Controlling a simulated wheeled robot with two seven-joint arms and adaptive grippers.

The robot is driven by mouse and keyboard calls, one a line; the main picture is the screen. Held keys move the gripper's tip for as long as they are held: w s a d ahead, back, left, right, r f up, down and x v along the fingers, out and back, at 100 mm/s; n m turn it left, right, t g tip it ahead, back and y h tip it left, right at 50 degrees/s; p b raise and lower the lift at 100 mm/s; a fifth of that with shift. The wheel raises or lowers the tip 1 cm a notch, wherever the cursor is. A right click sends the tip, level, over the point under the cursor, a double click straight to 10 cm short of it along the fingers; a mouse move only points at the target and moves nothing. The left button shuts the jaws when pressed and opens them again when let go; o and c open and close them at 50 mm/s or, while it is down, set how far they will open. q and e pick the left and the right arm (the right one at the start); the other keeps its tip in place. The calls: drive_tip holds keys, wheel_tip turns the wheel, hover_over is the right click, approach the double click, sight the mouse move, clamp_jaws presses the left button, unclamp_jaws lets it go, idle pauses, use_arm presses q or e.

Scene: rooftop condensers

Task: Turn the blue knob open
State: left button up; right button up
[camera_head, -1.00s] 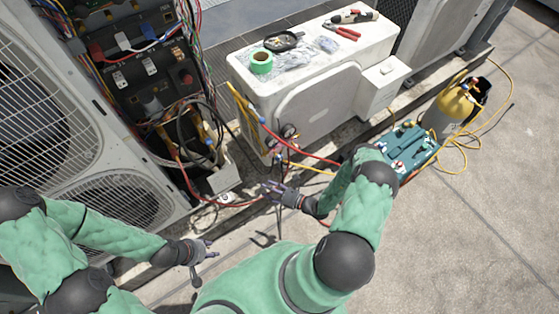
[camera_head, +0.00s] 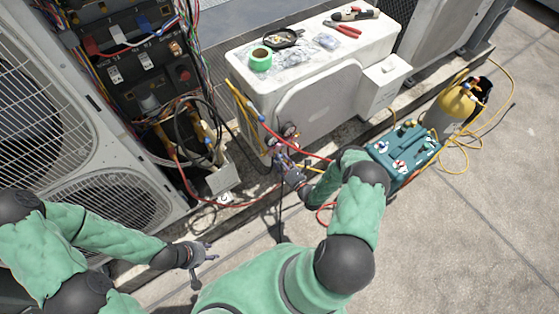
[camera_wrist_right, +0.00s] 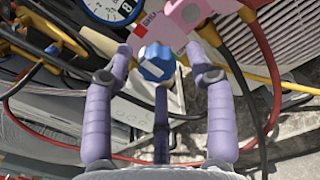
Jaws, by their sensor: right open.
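The blue knob (camera_wrist_right: 156,62) is in the middle of the right wrist view, on the pink manifold body (camera_wrist_right: 178,18), which has a round gauge (camera_wrist_right: 112,8) beside it. My right gripper (camera_wrist_right: 162,56) is open, its purple fingers spread on both sides of the knob and below it. I cannot tell whether any finger touches it. In the head view my right gripper (camera_head: 284,164) is just below the gauges (camera_head: 288,129) and hides most of the manifold and the knob. My left gripper (camera_head: 203,252) is open and empty, low at the left, away from the manifold.
Red, yellow and black hoses run around the manifold. A white condenser (camera_head: 320,95) with tools and green tape (camera_head: 260,60) on top stands behind. An open electrical panel (camera_head: 140,75) is at the left. A teal machine (camera_head: 403,148) and a yellow-topped cylinder (camera_head: 447,112) stand at the right.

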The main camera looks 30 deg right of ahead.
drive_tip(key=shift+w, duration=0.65)
drive_tip(key=shift+a, duration=0.1)
drive_tip(key=c, duration=1.1)
